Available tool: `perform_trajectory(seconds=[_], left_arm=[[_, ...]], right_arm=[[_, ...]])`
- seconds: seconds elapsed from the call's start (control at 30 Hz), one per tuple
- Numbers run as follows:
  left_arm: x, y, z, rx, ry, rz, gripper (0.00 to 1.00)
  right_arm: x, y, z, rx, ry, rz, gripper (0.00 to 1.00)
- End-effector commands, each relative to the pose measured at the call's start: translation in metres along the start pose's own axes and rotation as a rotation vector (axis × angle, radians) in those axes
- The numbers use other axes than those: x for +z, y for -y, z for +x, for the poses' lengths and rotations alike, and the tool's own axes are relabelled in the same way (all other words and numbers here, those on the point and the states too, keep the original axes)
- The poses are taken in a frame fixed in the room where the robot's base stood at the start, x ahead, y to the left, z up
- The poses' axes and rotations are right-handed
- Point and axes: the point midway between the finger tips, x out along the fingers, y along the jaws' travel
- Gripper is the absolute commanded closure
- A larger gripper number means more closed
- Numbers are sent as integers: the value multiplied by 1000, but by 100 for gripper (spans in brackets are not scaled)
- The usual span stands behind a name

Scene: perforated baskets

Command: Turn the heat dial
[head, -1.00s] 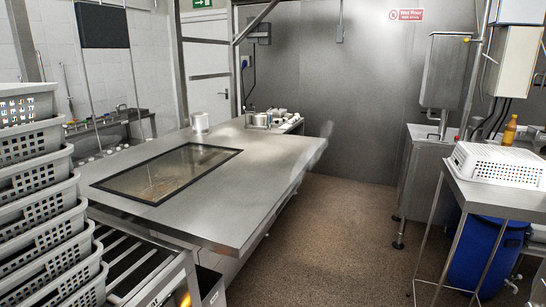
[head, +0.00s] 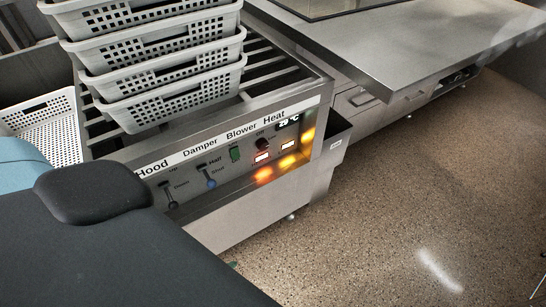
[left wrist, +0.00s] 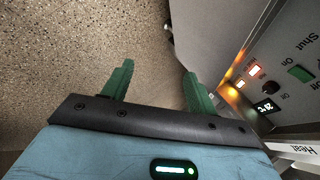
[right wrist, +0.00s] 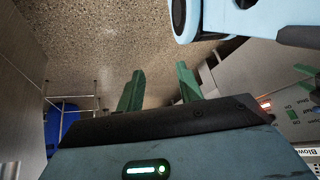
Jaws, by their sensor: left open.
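The heat dial (head: 263,144) is a small black knob under the "Off" mark on the grey control panel (head: 225,172), beneath the printed "Heat" label. It also shows in the left wrist view (left wrist: 270,88), beside the lit temperature display (left wrist: 266,106). My left gripper (left wrist: 158,70) is open and empty, apart from the panel, with floor behind its green fingers. My right gripper (right wrist: 160,69) is open and empty; the panel's edge shows at the right of its view. In the head view my dark arm covers the lower left, and the grippers are mostly hidden.
Stacked white perforated baskets (head: 165,88) stand on the slatted rack above the panel. A green blower switch (head: 235,153) and damper and hood levers are left of the dial. A steel table (head: 430,45) extends at the upper right. The speckled floor (head: 410,190) is clear.

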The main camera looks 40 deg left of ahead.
Motion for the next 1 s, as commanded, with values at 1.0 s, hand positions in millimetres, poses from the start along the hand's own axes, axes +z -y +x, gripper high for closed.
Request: perform_trajectory(seconds=[1.0], left_arm=[[-77,240,201,-566,1076,1073,42]], right_arm=[[135,-23,193,-10,148,0,64]])
